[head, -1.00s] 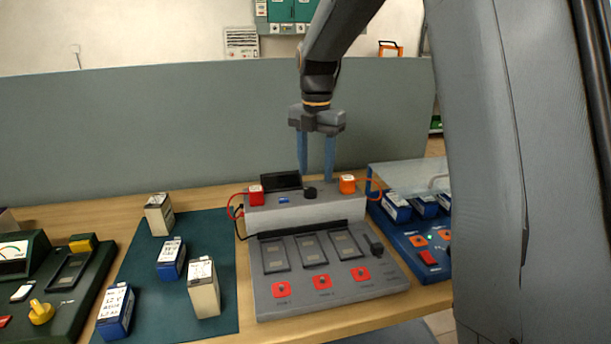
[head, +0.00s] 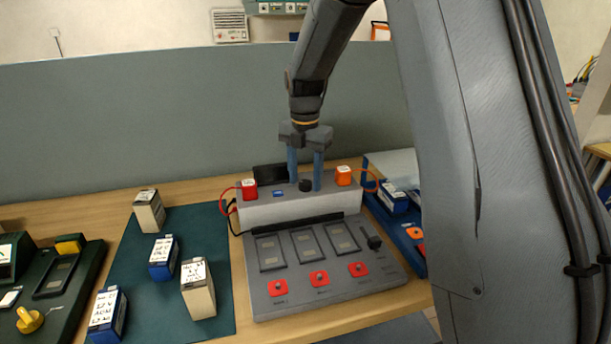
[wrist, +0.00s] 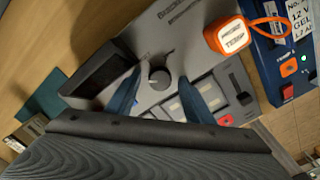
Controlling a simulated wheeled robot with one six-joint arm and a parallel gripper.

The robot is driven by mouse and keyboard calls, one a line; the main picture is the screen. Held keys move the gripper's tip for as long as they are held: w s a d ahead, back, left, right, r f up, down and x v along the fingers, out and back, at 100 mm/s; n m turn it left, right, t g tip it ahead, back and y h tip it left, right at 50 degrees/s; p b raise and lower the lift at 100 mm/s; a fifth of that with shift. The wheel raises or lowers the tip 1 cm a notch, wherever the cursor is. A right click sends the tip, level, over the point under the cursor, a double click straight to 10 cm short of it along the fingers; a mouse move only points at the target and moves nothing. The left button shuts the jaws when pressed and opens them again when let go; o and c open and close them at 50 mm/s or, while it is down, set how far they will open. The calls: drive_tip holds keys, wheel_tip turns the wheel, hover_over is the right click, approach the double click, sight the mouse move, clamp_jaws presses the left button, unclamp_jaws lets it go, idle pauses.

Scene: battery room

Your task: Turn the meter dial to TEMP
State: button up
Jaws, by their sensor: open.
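The meter dial is a small black knob (head: 305,185) on top of the grey charging station (head: 300,208). In the wrist view the dial (wrist: 159,77) shows as a round grey knob with short lettering near it, too small to read. My gripper (head: 305,188) points down with its two blue fingers on either side of the dial. In the wrist view my gripper (wrist: 160,88) is open, one finger left and one right of the dial, with gaps showing. A dark display (head: 270,177) stands behind the dial. The orange block (wrist: 234,36) carries a label reading TEMP.
A red block (head: 249,189) and the orange block (head: 344,176), both with cables, flank the dial. Several batteries stand on the green mat (head: 150,290) at left. A blue charger (head: 402,232) is close on the right. A grey partition rises behind.

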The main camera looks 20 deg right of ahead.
drive_tip(key=shift+f, duration=0.1)
drive_tip(key=shift+c, duration=0.5)
drive_tip(key=c, duration=1)
drive_tip(key=shift+o, duration=0.2)
drive_tip(key=shift+m, duration=0.3)
drive_tip(key=m+p, duration=0.1)
drive_tip(key=m, duration=0.2)
drive_tip(key=shift+m, duration=0.3)
drive_tip(key=m+p, duration=0.1)
drive_tip(key=m, duration=0.3)
drive_tip(key=shift+p, duration=0.3)
drive_tip(key=m+p, duration=0.1)
drive_tip(key=m, duration=0.5)
drive_tip(key=shift+m, duration=0.4)
drive_tip(key=m+p, duration=0.1)
drive_tip(key=m, duration=0.6)
